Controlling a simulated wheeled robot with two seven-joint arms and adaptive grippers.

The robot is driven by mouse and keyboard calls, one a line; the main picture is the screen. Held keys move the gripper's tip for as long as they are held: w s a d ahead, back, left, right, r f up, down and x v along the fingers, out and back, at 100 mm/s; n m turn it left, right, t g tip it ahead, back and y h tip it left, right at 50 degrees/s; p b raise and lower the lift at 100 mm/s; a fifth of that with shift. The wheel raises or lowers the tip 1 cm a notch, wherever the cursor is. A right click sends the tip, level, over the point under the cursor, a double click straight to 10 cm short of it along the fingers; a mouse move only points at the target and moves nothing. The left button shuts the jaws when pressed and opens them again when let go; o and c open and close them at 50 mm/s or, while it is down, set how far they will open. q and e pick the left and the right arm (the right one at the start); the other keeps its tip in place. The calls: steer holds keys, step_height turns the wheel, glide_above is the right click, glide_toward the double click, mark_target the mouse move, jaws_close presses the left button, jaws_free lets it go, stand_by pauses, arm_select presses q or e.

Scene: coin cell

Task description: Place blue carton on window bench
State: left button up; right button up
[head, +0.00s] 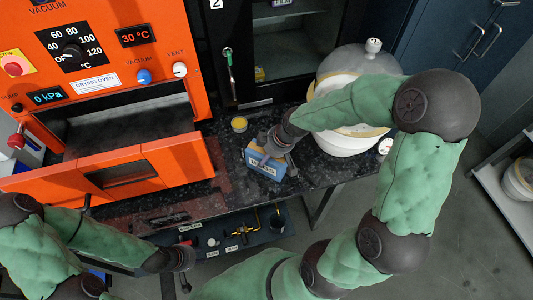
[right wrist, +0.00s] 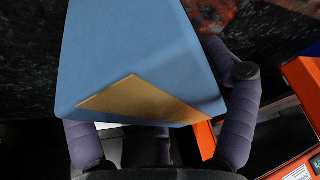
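The blue carton (head: 262,163) has a white label on its side and is at the front of the black speckled bench (head: 330,177). My right gripper (head: 271,151) is at the carton from above, with a finger on either side. In the right wrist view, the carton (right wrist: 140,55) fills the space between the fingers and has a tan patch on its near face. Whether both fingers press on it is unclear. My left gripper (head: 184,262) is low at the bench's front; its fingers are too dark to read.
An orange vacuum oven (head: 95,165) stands at left with its door forward. A white rounded vessel (head: 350,141) is right of the carton, partly behind my right arm. A small yellow-topped jar (head: 239,125) stands behind the carton. A dark tool tray (head: 235,236) is below the bench front.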

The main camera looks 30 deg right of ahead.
steer(key=shift+r, duration=0.1)
stand_by(0.3)
steer(key=shift+r, duration=0.3)
steer(key=p+v, duration=0.4)
steer(key=v, duration=0.7)
steer(key=shift+s+d+r, duration=0.1)
steer(key=shift+r, duration=0.2)
stand_by(0.7)
